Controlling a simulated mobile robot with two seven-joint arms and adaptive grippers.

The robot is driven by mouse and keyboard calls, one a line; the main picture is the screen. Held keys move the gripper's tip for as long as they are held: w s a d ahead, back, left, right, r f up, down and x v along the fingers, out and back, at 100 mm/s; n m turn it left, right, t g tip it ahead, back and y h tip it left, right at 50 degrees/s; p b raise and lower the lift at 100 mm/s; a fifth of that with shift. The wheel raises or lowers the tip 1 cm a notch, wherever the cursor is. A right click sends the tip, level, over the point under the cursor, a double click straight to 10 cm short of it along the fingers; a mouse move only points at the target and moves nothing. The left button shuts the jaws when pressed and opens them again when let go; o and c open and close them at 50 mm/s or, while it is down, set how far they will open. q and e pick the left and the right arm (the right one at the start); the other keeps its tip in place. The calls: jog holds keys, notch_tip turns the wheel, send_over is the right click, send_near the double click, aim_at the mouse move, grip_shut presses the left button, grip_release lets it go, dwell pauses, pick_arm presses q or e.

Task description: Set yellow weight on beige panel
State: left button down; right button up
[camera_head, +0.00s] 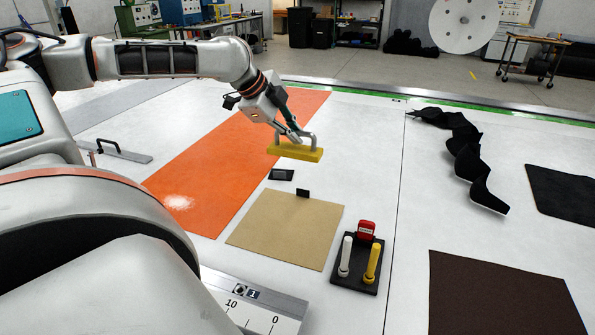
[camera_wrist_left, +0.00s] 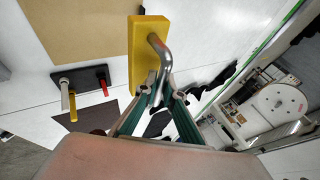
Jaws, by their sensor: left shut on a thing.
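The yellow weight (camera_head: 295,152) is a flat bar with a bent metal handle. My left gripper (camera_head: 294,137) is shut on that handle and holds the weight above the table, at the orange panel's right edge in the head view. In the left wrist view, the yellow weight (camera_wrist_left: 143,50) hangs by its metal handle between my left gripper's fingers (camera_wrist_left: 164,98). The beige panel (camera_head: 285,228) lies flat, nearer than the weight, with a small black tab at its far edge. A corner of the beige panel (camera_wrist_left: 75,25) shows in the left wrist view. My right gripper is out of view.
An orange panel (camera_head: 240,160) lies left of the beige one. A black tray (camera_head: 345,283) with white and yellow posts and a red item stands right of it. A small dark plate (camera_head: 281,175) lies beyond it. Dark crumpled cloth (camera_head: 468,160) and a brown sheet (camera_head: 500,295) lie right.

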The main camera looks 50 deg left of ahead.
pick_arm(q)
notch_tip(320, 180, down, 16)
jog(key=shift+f+b, duration=0.15)
jog(key=shift+b, duration=1.05)
notch_tip(320, 180, down, 3)
jog(key=shift+r, duration=0.2)
jog(key=shift+f, duration=0.15)
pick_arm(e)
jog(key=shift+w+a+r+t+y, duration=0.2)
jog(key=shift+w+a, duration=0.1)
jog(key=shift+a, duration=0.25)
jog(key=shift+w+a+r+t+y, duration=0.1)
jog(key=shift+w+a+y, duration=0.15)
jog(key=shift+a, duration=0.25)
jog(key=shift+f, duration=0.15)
pick_arm(q)
jog(key=c, duration=2.3)
grip_release()
jog(key=shift+s+f, duration=0.1)
jog(key=shift+f, duration=0.15)
jog(key=shift+o, duration=0.7)
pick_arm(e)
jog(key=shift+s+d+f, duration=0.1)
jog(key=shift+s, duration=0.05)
pick_arm(q)
jog(key=shift+r, duration=0.1)
